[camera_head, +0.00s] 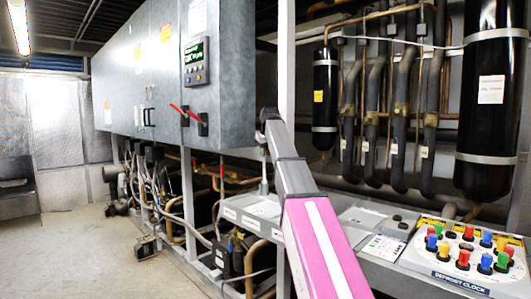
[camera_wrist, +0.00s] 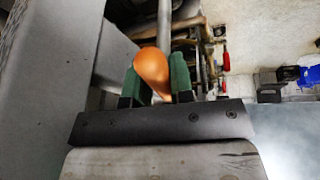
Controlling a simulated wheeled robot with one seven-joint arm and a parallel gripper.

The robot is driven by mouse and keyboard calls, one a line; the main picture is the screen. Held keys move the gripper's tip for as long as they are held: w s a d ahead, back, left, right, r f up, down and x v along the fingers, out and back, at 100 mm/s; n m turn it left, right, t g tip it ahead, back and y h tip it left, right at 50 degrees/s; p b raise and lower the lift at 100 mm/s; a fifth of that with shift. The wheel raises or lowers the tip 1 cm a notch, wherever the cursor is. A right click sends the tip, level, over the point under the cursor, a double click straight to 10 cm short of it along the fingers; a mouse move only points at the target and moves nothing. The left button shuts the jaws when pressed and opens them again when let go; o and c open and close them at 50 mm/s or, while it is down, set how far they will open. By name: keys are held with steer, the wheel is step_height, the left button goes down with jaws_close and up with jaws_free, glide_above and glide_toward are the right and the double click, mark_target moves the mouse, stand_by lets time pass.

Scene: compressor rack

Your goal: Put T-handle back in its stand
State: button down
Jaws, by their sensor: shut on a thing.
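In the wrist view, my gripper (camera_wrist: 156,78) has its two green-padded fingers shut on an orange, rounded handle, the T-handle (camera_wrist: 152,66). The handle's end points toward the camera, and the rest of it is hidden behind the fingers. A grey rod shows just beyond it; I cannot tell whether it belongs to the handle. In the head view, my arm reaches toward the rack below the grey cabinet, and the T-handle cannot be made out there. I cannot pick out the stand in either view.
A sloped panel (camera_head: 468,255) with several coloured buttons stands at front right. Pipes and black cylinders (camera_head: 490,110) fill the back. A grey surface (camera_wrist: 40,80) lies close at left in the wrist view.

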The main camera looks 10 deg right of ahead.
steer(key=shift+f, duration=1.85)
stand_by(0.6)
steer(key=c, duration=0.9)
jaws_free()
steer(key=v, duration=1)
steer(key=shift+s+r, duration=0.1)
steer(key=shift+r, duration=0.3)
